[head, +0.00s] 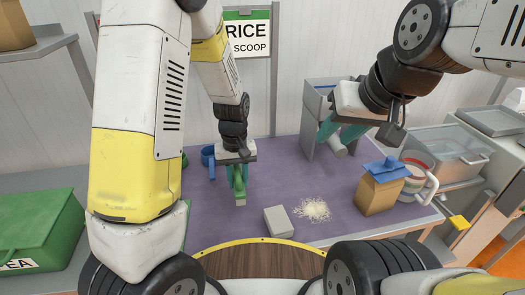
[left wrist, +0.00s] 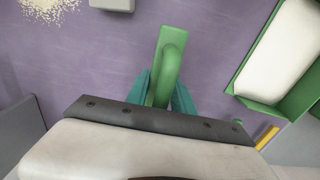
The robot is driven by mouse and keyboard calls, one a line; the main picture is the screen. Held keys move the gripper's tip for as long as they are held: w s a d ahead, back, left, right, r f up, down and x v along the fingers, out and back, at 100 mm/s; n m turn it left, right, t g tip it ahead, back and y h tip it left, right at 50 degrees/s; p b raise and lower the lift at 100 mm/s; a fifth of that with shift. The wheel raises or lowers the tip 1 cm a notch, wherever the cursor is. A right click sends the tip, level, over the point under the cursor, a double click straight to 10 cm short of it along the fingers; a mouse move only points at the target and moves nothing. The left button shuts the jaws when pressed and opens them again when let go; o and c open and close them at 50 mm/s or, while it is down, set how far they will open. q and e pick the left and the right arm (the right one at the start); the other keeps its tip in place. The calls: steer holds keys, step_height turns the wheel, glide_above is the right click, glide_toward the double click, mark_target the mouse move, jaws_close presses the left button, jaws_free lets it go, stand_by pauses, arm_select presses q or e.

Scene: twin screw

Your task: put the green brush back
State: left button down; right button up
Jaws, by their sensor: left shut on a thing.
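The green brush (head: 239,190) is in my left gripper (head: 238,175), held above the purple mat by its green part. In the left wrist view the green brush (left wrist: 168,62) stands between the two teal fingers (left wrist: 162,95), which are shut on it. Its bristle end is not clearly seen. My right gripper (head: 341,132) is at the grey holder, with its teal fingers apart. A pale cylinder (head: 338,149) shows just below them; I cannot tell whether it touches them.
A grey holder (head: 312,98) stands behind. A green tray with white contents (left wrist: 245,85) is beside the brush in the wrist view.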

arm_select(q)
steer(key=w+d, duration=0.2)
steer(key=w, duration=0.3)
steer(key=w+d+f, duration=0.1)
steer(key=w+d, duration=0.2)
steer(key=w, duration=0.2)
steer(key=w+d, duration=0.2)
steer(key=w, duration=0.2)
steer(key=shift+w+d+f, duration=0.2)
steer(key=shift+w, duration=0.2)
steer(key=shift+f, duration=1.75)
steer(key=shift+f, duration=0.1)
steer(key=c, duration=1.1)
jaws_free()
